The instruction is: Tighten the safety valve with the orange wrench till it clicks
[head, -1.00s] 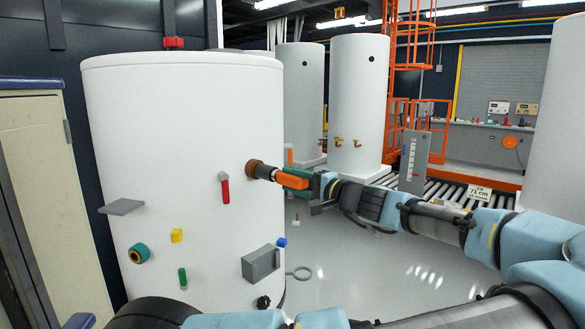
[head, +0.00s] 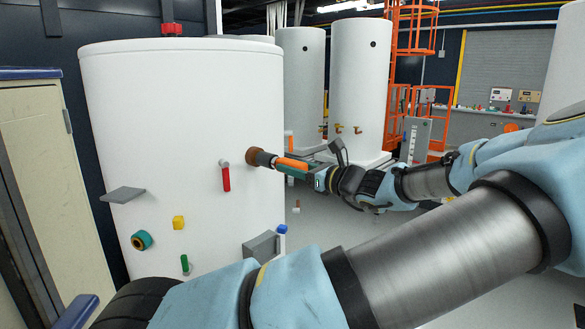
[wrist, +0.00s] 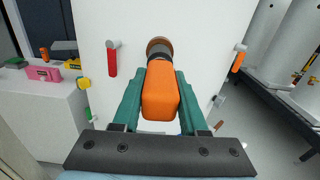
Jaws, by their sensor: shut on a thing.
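A white tank (head: 180,110) stands in front of me. A brown round fitting (head: 254,156) sticks out of its right side; I take it for the safety valve, and it also shows in the wrist view (wrist: 158,46). The orange wrench (wrist: 160,95) has its dark head up against this fitting, and its orange body shows in the head view (head: 292,163). My gripper (head: 300,168) is shut on the wrench, with a teal finger on each side of it. The exact fit of head on fitting is hidden.
A red-handled valve (head: 226,178) is just left of the fitting, and an orange-handled one (wrist: 238,62) is to the right. A grey shelf (head: 123,195), a yellow block (head: 178,222) and a grey box (head: 262,246) jut from the tank. A cabinet (head: 40,170) stands at left.

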